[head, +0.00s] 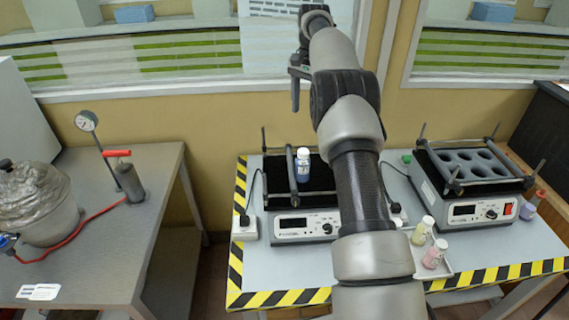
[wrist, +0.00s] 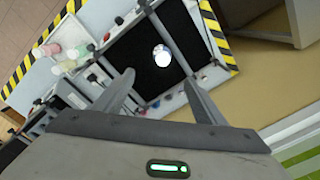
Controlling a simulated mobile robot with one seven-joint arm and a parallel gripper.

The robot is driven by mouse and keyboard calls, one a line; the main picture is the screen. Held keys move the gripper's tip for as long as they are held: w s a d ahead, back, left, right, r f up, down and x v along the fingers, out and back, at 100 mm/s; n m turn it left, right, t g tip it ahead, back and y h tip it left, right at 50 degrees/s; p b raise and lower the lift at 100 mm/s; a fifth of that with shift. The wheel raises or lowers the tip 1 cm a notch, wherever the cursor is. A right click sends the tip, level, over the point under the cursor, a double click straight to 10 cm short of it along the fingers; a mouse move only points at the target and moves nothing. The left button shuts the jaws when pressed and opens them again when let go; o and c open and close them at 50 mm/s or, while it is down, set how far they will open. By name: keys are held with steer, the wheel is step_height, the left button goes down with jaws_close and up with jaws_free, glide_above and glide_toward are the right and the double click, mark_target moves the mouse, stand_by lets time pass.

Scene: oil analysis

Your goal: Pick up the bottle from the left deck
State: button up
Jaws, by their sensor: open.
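My gripper (head: 295,92) is raised above and behind the deck in the head view, apart from the bottle. In the wrist view its two fingers (wrist: 162,86) are spread with nothing between them, and the bottle lies beyond the fingertips.
Small bottles, one yellowish (head: 422,231) and one pink (head: 435,254), stand right of the left shaker. A second shaker with a holed rack (head: 470,163) is at the right. Metal bars edge the left deck. A side table (head: 110,225) holds a vessel and gauge.

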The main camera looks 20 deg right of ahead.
mark_target(303, 151)
steer(key=f, duration=0.4)
steer(key=f+b, duration=0.1)
steer(key=f, duration=0.8)
steer(key=shift+w+a+b, duration=0.15)
steer(key=shift+w+b, duration=0.15)
steer(key=shift+b, duration=0.1)
steer(key=shift+w+a+f+p, duration=0.1)
steer(key=shift+f+p, duration=0.15)
steer(key=shift+f, duration=1.2)
steer(key=shift+w+f+p, duration=0.1)
steer(key=shift+f+p, duration=0.1)
steer(key=shift+f, duration=1.25)
steer(key=c, duration=1.6)
steer(key=shift+r, duration=0.15)
